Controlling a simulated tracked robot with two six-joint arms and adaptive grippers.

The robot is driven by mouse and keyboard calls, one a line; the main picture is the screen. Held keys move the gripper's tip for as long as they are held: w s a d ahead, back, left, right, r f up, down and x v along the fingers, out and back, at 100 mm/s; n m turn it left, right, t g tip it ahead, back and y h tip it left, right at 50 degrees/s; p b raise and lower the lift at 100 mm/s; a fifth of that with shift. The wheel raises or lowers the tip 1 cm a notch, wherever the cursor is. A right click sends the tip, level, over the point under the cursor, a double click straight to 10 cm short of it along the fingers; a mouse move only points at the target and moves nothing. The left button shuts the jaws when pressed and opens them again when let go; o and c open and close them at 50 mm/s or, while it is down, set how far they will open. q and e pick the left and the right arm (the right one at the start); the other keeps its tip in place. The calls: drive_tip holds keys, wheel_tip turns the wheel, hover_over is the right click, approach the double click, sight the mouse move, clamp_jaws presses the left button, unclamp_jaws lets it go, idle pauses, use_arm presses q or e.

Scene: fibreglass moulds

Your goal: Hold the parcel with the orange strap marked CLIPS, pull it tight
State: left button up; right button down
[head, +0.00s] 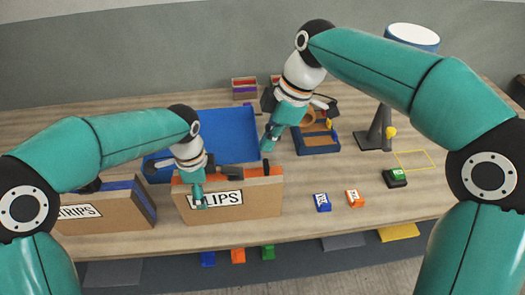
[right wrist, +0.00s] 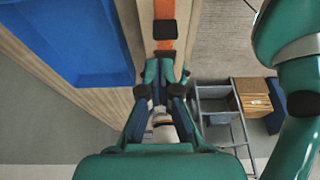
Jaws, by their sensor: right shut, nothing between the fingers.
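The cardboard parcel marked CLIPS (head: 255,200) stands upright near the table's front, its label partly covered by my left gripper. Its orange strap (head: 258,171) runs along the top; in the right wrist view the strap (right wrist: 165,8) passes into a black buckle (right wrist: 165,29). My left gripper (head: 199,199) is at the front face and top edge of the parcel, over the label's left end; whether its fingers are closed on the parcel is unclear. My right gripper (head: 266,147) is shut and empty above the parcel's right part; its fingertips (right wrist: 166,72) point toward the strap.
A parcel with a blue strap, its label reading TRIPS (head: 105,214), stands at left. A blue tray (head: 230,125) lies behind. A blue tag (head: 322,202), an orange tag (head: 355,198) and a green-topped block (head: 395,178) lie right.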

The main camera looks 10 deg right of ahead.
use_arm(q)
drive_tip(key=shift+s+f, duration=0.2)
drive_tip(key=shift+f, duration=0.2)
use_arm(e)
drive_tip(key=shift+v, duration=2.25)
use_arm(q)
drive_tip(key=o, duration=1.6)
drive_tip(key=shift+w, duration=0.15)
use_arm(e)
drive_tip(key=shift+w, duration=0.15)
use_arm(q)
drive_tip(key=shift+r, duration=0.15)
